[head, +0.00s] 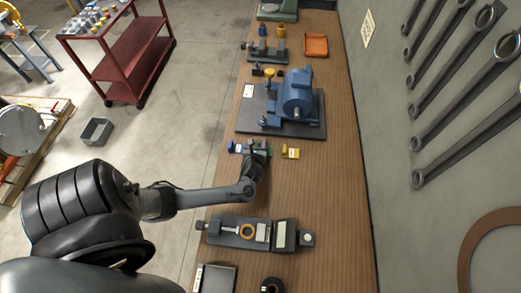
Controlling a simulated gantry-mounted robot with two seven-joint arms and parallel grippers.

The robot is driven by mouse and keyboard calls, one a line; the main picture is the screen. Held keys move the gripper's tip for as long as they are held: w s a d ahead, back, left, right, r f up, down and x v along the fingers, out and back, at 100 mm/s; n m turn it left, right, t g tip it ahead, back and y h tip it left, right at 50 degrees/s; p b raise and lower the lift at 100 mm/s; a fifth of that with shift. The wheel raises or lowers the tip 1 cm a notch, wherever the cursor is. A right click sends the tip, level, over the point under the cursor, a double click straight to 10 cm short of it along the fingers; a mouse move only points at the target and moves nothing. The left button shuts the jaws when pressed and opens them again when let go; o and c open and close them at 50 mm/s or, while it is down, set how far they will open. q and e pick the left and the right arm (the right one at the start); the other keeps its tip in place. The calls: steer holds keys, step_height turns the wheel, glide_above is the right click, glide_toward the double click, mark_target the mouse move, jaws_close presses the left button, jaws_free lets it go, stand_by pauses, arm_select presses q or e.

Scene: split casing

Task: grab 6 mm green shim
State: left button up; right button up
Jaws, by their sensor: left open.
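A small green piece (268,149), which looks like the green shim, lies on the wooden bench in a row between a blue piece (236,147) and a yellow piece (291,152). My left gripper (257,150) is open over the green piece and hides part of it. At this size I cannot tell whether the fingers touch it or are around it. The 6 mm marking cannot be read. My right gripper is not in view.
A blue motor (298,95) on a dark plate (280,126) stands just behind the row. A measuring device with a display (283,234) lies nearer. An orange tray (316,45) is at the back. The bench (325,190) is bare at right, beside the wall with wrenches (460,140).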

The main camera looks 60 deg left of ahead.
arm_select(q)
steer(key=shift+c, duration=0.3)
jaws_close()
steer(key=shift+r, duration=0.15)
